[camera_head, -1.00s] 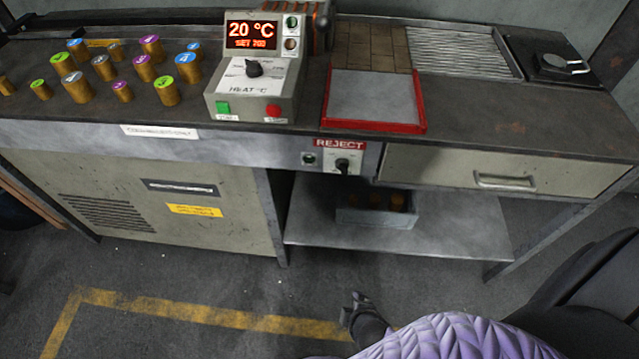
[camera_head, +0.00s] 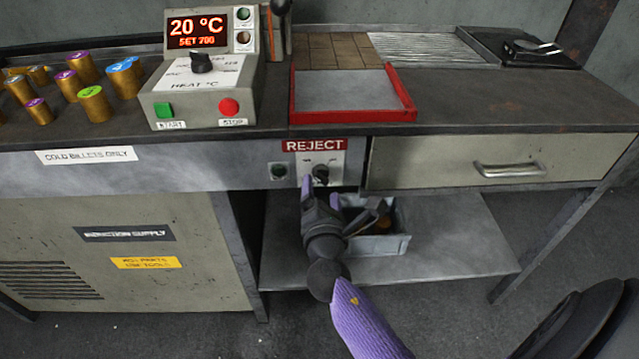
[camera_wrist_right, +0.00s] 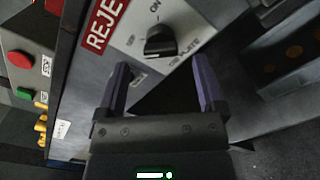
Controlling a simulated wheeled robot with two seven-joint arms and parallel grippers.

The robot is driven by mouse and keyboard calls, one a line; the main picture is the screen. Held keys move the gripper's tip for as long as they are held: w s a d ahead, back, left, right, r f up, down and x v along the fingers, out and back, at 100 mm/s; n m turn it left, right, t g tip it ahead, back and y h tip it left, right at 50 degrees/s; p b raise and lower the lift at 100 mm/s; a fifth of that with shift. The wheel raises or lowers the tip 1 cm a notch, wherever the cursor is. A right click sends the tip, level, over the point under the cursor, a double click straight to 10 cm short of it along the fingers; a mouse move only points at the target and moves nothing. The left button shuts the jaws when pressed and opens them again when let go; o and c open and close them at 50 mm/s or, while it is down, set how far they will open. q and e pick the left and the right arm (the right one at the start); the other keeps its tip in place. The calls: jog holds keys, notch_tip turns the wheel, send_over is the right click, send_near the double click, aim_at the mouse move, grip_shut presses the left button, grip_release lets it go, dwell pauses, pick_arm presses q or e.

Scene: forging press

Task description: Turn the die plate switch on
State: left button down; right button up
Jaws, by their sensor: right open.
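The die plate switch is a small black rotary knob (camera_head: 320,174) on a pale plate under the red REJECT sign (camera_head: 315,145), on the bench's front rail. In the right wrist view the knob (camera_wrist_right: 160,40) shows with ON, OFF and PLATE lettering around it. I cannot tell firmly which mark it points at. My right gripper (camera_head: 321,186) is open and empty just in front of and below the knob. In the wrist view its two fingers (camera_wrist_right: 161,76) are spread, with the knob ahead between them, apart from it. My left gripper is not in view.
A dark round lamp (camera_head: 279,170) sits left of the switch. The heat control box (camera_head: 205,92) and several billets (camera_head: 93,104) stand above left. A drawer (camera_head: 430,165) is to the right. A grey bin (camera_head: 383,245) stands on the lower shelf.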

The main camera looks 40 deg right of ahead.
aim_at(321, 182)
jog(key=shift+x, duration=2)
jog(key=shift+f, duration=0.1)
grip_shut()
